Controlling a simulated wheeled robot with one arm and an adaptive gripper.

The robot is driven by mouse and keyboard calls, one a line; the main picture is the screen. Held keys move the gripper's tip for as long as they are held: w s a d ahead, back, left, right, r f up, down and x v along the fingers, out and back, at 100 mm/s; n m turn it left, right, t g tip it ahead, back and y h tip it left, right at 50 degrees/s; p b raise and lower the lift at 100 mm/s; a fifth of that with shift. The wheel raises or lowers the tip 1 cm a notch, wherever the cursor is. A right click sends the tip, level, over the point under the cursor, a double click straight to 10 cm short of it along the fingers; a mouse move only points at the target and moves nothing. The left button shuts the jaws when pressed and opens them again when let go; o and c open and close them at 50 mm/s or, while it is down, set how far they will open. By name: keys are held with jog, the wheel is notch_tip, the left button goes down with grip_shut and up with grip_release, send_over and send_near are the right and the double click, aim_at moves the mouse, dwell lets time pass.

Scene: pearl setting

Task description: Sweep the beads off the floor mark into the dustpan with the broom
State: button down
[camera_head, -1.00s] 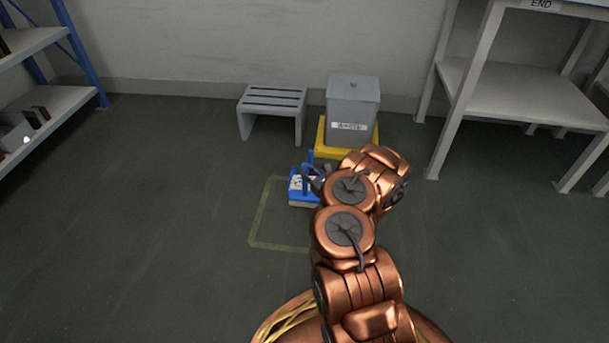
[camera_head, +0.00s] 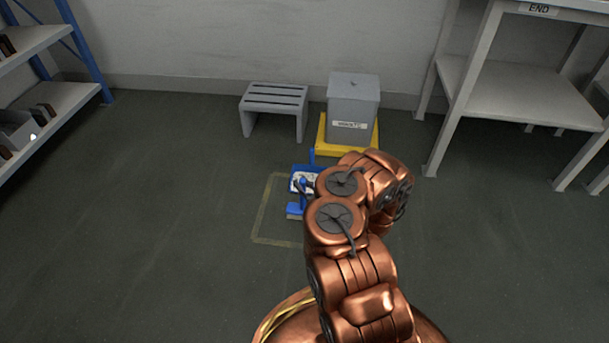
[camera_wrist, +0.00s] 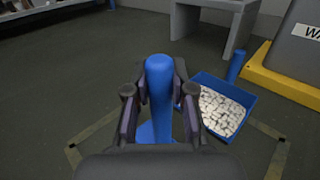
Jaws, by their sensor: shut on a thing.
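My gripper (camera_wrist: 160,88) is shut on the upright blue handle of the broom (camera_wrist: 159,70). In the head view the broom (camera_head: 295,209) has a blue head with tan bristles, standing over the floor mark just on the near side of the dustpan. The blue dustpan (camera_wrist: 209,78) lies to the right of the gripper in the wrist view, with a heap of white beads (camera_wrist: 225,110) in it. The floor mark (camera_head: 262,215) is a thin yellowish outline. I see no beads on its visible floor; my arm and gripper hide part of it.
A grey bin (camera_head: 352,100) stands on a yellow base (camera_head: 321,137) behind the dustpan. A grey slatted stool (camera_head: 274,98) is left of it. Shelving (camera_head: 45,105) is at the left and a grey rack (camera_head: 520,95) at the right. Floor left of the mark is clear.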

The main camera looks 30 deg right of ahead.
jog(key=s+a+p, duration=0.4)
jog(key=s+a, duration=0.2)
jog(key=s, duration=0.1)
dwell(0.4)
jog(key=shift+s+a, duration=0.1)
jog(key=shift+f+b, duration=0.4)
jog(key=shift+b, duration=0.15)
dwell(0.3)
